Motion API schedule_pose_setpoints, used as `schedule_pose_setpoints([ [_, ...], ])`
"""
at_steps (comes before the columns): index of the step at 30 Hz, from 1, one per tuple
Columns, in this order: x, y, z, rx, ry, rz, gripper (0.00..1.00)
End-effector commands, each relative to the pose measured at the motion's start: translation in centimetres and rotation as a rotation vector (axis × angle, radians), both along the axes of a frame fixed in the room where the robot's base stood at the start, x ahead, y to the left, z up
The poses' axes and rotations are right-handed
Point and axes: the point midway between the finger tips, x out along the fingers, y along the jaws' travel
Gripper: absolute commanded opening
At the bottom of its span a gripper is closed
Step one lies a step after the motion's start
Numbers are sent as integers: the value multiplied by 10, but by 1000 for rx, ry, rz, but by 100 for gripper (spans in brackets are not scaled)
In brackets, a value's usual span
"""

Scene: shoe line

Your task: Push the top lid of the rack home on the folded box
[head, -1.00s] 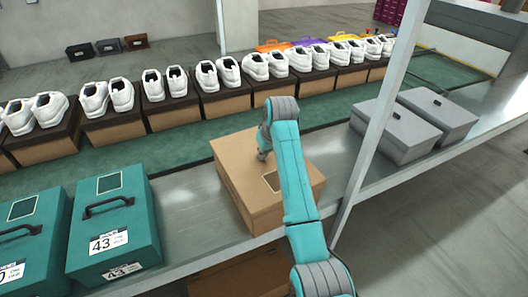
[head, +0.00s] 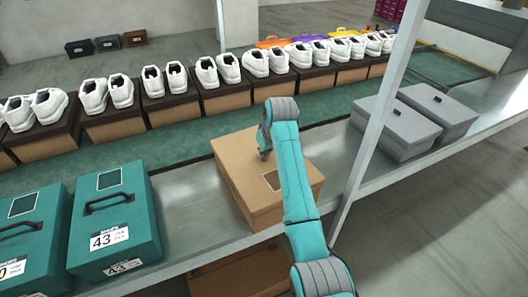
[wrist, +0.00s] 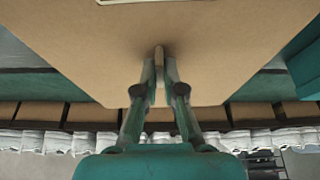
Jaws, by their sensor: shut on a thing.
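The brown cardboard box (head: 240,172) stands on the metal table in the middle of the head view, with its lid on top. The lid is flat, with a dark framed rectangle on it. My gripper (head: 264,155) is over the lid's far part, fingers pointing down. In the wrist view the brown lid (wrist: 80,40) fills the upper picture. There my gripper (wrist: 159,78) is shut on a thin upright tab (wrist: 159,58) standing on the lid. My arm hides part of the lid. I cannot tell whether the lid is fully seated.
Two teal boxes (head: 115,225) with handles stand at the left, and two grey boxes (head: 396,130) at the right behind a slanted post (head: 384,110). White shoes (head: 120,92) on boxes line the green conveyor behind. Bare metal table lies on both sides of the brown box.

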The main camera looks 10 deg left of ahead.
Motion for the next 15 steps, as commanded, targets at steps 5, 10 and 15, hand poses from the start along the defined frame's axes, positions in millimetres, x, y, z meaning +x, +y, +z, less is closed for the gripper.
schedule_pose_setpoints([
  [5,0,0,0,1,-1,0,37],
  [10,0,0,0,1,-1,0,37],
  [15,-1,-1,4,1,-2,0,37],
])
